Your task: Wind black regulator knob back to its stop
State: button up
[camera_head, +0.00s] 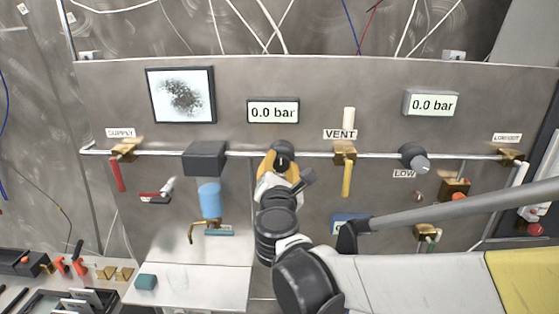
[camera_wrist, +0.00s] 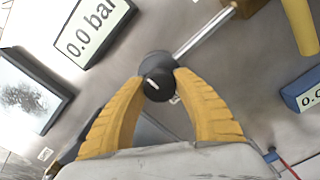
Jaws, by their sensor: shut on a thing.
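The black regulator knob (camera_wrist: 158,86) sits between the two yellow fingertips in the wrist view, with a short white mark on its face. In the head view the knob (camera_head: 283,149) shows on the pipe below the middle display, partly hidden by my gripper. My gripper (camera_wrist: 157,84) is shut on the knob, one finger on each side. In the head view my gripper (camera_head: 281,163) reaches up to the knob from below. The middle display (camera_head: 273,112) above the knob reads 0.0 bar; it also shows in the wrist view (camera_wrist: 95,32).
The pipe (camera_head: 310,155) runs across the panel. The yellow VENT handle (camera_head: 347,178) hangs close to the right of my gripper. A dark block (camera_head: 205,158) with a blue cylinder (camera_head: 209,200) is on the left. Another knob (camera_head: 414,158), marked LOW, is farther right.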

jog(key=o, duration=1.2)
jog(key=shift+s, duration=0.1)
jog(key=s, duration=1.1)
jog(key=shift+s+a, duration=0.2)
jog(key=shift+s, duration=0.2)
